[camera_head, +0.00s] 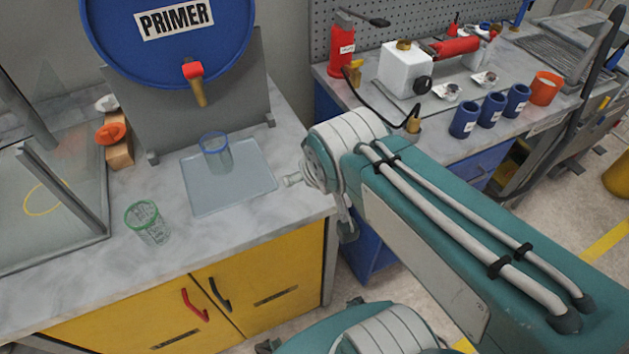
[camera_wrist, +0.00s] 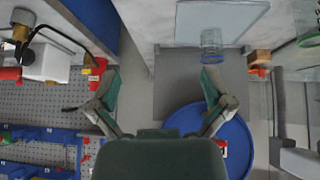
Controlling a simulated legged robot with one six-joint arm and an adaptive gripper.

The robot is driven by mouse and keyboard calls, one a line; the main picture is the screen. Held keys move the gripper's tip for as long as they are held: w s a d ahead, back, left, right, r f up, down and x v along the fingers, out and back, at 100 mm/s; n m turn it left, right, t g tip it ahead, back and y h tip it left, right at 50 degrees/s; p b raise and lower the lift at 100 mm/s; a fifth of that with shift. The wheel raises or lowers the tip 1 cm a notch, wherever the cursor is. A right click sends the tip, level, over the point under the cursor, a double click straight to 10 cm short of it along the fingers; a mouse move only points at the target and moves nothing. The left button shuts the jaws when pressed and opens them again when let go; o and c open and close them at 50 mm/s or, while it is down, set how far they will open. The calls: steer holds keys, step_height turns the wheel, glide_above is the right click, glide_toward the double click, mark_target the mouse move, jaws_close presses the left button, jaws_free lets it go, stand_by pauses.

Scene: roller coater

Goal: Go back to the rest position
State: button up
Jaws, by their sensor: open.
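My gripper (camera_wrist: 161,80) shows in the wrist view with its two green and grey fingers spread wide apart. It is open, and nothing is between the fingers. In the head view the gripper is hidden, and my teal and grey arm crosses the right side. The wrist view looks upside down compared with the head view. In it, the blue drum (camera_wrist: 238,138) lies beyond the right finger and the grey pegboard (camera_wrist: 40,108) beyond the left one. The gripper does not visibly touch anything.
The blue PRIMER drum (camera_head: 150,48) has a tap above the left counter. A blue-rimmed cup (camera_head: 216,154) stands on a glass plate (camera_head: 243,192), with a green-rimmed cup (camera_head: 147,222) nearer the front. The right bench holds a white container (camera_head: 400,72), a red bottle (camera_head: 341,48) and blue cups (camera_head: 465,120).

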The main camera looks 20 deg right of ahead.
steer(key=shift+g+y, duration=0.4)
steer(key=shift+g, duration=0.3)
steer(key=s, duration=0.3)
steer(key=s+a, duration=0.1)
steer(key=shift+s+r, duration=0.2)
steer(key=shift+r, duration=0.1)
steer(key=shift+w, duration=0.1)
steer(key=shift+c, duration=0.2)
stand_by(0.8)
